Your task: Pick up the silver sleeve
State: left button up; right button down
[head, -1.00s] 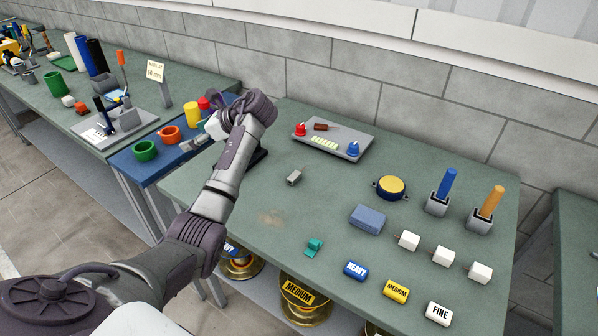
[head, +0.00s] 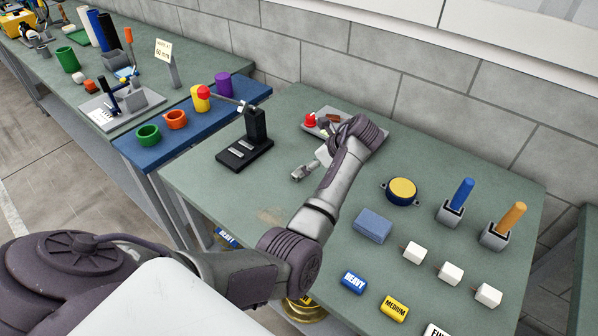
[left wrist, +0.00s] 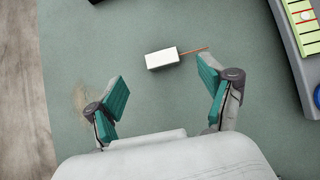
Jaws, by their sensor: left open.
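The silver sleeve is a small pale metallic block (left wrist: 161,59) with a thin copper-coloured rod sticking out on its right. It lies on the green bench top in the left wrist view. My left gripper (left wrist: 163,75) is open, with teal pads spread wide on either side. The sleeve lies just beyond the fingertips, between their lines, and nothing is held. In the head view my left gripper (head: 312,167) reaches down to the sleeve. My right gripper is not in view.
A black stand (head: 247,148) with a red-tipped arm is left of the sleeve. A grey panel with knobs (left wrist: 291,45) lies to the right in the wrist view. A blue block (head: 372,226) and a yellow button (head: 402,191) stand further right. Bench top near the sleeve is clear.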

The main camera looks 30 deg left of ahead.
pick_arm(q)
jog(key=shift+w+a+f, duration=0.1)
jog(key=shift+a+f, duration=0.15)
jog(key=shift+f, duration=0.2)
jog(key=shift+a+f, duration=0.3)
jog(key=shift+f, duration=0.15)
jog(key=p+x, duration=0.1)
jog(key=x, duration=0.3)
jog(key=shift+f, duration=0.25)
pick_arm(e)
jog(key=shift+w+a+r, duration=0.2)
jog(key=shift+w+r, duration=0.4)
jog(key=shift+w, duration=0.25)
pick_arm(q)
jog(key=c, duration=1)
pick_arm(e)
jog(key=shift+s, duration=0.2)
